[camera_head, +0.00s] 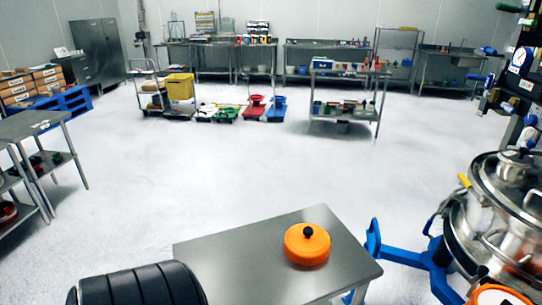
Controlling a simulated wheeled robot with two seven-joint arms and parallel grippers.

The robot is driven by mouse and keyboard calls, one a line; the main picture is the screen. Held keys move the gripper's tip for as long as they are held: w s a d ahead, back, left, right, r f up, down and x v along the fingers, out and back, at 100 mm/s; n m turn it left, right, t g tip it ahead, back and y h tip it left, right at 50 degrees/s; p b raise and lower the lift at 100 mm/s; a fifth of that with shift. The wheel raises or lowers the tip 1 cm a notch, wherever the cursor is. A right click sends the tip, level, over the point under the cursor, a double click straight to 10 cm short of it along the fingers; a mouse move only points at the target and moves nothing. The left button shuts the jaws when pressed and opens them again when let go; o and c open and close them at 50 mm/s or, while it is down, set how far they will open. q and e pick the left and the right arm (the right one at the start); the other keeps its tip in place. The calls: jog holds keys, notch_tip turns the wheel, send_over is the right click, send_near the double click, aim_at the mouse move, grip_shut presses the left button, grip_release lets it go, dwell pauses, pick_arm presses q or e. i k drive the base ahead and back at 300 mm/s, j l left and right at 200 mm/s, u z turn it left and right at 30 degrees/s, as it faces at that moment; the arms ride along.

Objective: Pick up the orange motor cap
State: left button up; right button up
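The orange motor cap (296,249) is a round, shallow orange cap with a black knob on top. It sits upright near the right side of a small steel table (225,265) in the lower middle of the view. Nothing touches the cap apart from the tabletop. Neither of my grippers is in view.
A large steel vessel (495,228) on a blue frame (404,256) stands right of the table. An orange-rimmed part (480,291) is cut off at the lower right. A steel bench (28,125) stands at left. The middle floor is clear; shelves and carts line the back.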

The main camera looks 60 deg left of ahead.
aim_at(306, 244)
jog(key=u, duration=1.5)
